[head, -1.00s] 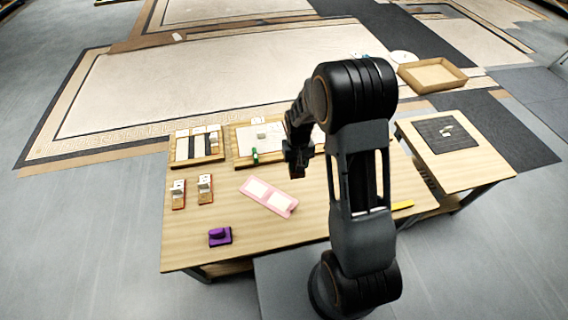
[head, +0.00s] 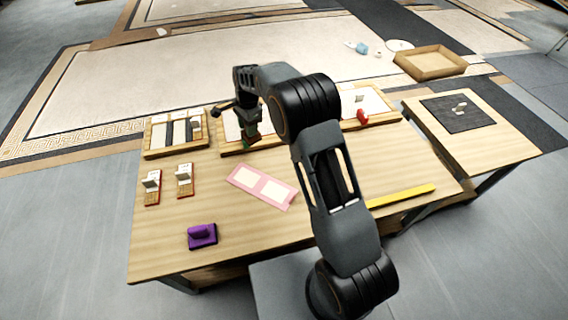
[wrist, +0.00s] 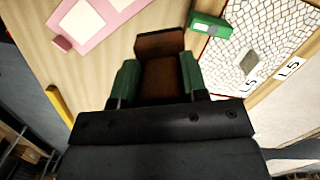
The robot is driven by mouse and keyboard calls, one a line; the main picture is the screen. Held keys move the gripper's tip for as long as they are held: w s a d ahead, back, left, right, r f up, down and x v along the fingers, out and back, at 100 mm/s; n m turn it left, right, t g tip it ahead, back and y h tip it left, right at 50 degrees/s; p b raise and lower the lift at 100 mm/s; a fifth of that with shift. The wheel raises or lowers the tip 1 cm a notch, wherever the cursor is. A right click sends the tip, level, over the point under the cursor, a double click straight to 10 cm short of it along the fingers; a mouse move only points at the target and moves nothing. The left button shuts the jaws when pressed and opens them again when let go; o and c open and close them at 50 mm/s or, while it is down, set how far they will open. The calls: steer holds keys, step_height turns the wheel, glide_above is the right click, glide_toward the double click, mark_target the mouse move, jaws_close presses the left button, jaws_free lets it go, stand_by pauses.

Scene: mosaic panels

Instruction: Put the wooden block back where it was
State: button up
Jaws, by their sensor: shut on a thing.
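The wooden block (wrist: 160,76), brown with a darker end face, is held between the two green fingertips of my gripper (wrist: 159,82) in the wrist view. My gripper is shut on it. In the head view my gripper (head: 247,134) hangs by the front left part of the long wood-framed mosaic panel (head: 232,150). The block is too small there to make out clearly. In the wrist view the mosaic panel (wrist: 285,30) lies to the right of the block, with white tiles, a grey piece and labels reading L5. I cannot tell the block's height above the table.
A green box (wrist: 209,25) sits at the panel's edge. A striped tray (head: 149,153), two card stands (head: 152,184) (head: 185,179), a pink board (head: 262,186), a purple block (head: 202,235) and a yellow strip (head: 402,196) share the table. A red object (head: 362,116) is at the panel's right.

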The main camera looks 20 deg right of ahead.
steer(key=shift+s+d+f+b, duration=0.7)
steer(key=shift+s+d+f, duration=0.2)
steer(key=shift+d+f, duration=1.05)
steer(key=shift+s+d+f+b, duration=0.8)
steer(key=shift+d+f, duration=0.9)
steer(key=shift+f, duration=0.4)
steer(key=shift+s+d+f+b, duration=0.6)
steer(key=shift+s+d+f, duration=0.35)
steer(key=shift+d+f, duration=1)
steer(key=shift+a+f, duration=0.1)
steer(key=shift+f, duration=0.05)
steer(key=o, duration=1)
